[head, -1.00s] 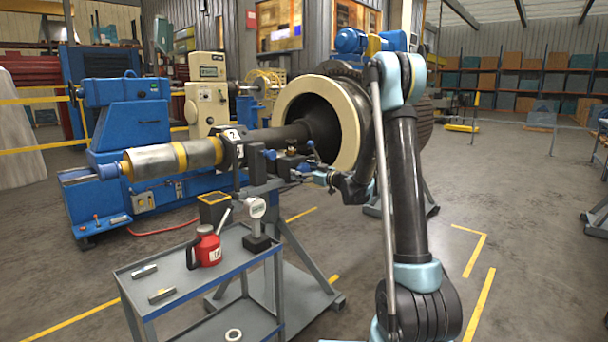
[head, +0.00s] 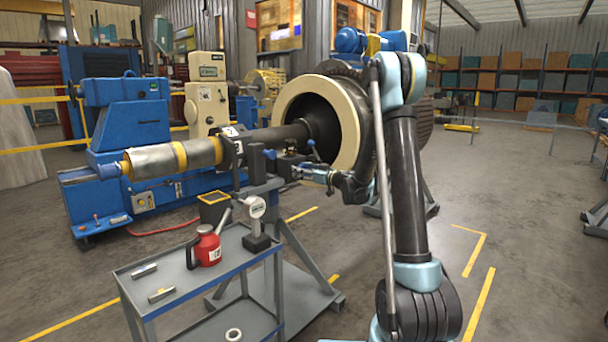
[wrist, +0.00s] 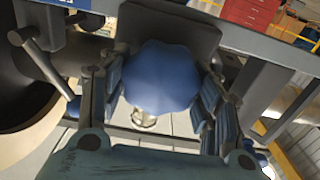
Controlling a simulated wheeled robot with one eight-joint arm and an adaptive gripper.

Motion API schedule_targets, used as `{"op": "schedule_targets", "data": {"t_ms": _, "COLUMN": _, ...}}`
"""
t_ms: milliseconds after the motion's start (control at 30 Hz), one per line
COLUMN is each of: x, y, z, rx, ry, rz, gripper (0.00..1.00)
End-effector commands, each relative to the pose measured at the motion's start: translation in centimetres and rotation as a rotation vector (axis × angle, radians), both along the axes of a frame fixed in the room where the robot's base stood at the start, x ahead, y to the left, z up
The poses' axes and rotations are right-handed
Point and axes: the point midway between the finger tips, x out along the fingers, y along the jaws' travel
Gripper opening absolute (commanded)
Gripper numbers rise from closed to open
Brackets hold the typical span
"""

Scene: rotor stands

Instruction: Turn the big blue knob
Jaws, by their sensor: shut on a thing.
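The big blue knob (wrist: 160,76) has a scalloped rim and fills the middle of the wrist view, in front of a dark plate. My gripper (wrist: 162,100) has one finger on each side of the knob and is shut on it. In the head view my gripper (head: 299,172) is at the fixture beside the long shaft, and the knob is hard to make out there.
A long shaft (head: 280,138) runs from the blue machine (head: 130,120) into the cream-rimmed rotor housing (head: 349,122), close behind my arm. A grey cart (head: 190,283) with a red can (head: 206,247) stands in front. Floor at right is open.

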Motion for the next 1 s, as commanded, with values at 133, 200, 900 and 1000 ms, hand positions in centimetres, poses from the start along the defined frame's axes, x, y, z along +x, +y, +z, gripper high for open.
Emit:
{"op": "schedule_targets", "data": {"t_ms": 133, "x": 0.1, "y": 0.03, "z": 0.02, "rx": 0.078, "ry": 0.1, "rz": 0.001, "gripper": 0.34}}
{"op": "schedule_targets", "data": {"t_ms": 200, "x": 0.13, "y": 0.01, "z": 0.01, "rx": 0.119, "ry": 0.152, "rz": 0.001, "gripper": 0.34}}
{"op": "schedule_targets", "data": {"t_ms": 900, "x": 0.43, "y": -0.2, "z": -0.14, "rx": 0.529, "ry": 0.677, "rz": -0.001, "gripper": 0.34}}
{"op": "schedule_targets", "data": {"t_ms": 1000, "x": 0.46, "y": -0.22, "z": -0.19, "rx": 0.587, "ry": 0.752, "rz": -0.001, "gripper": 0.34}}
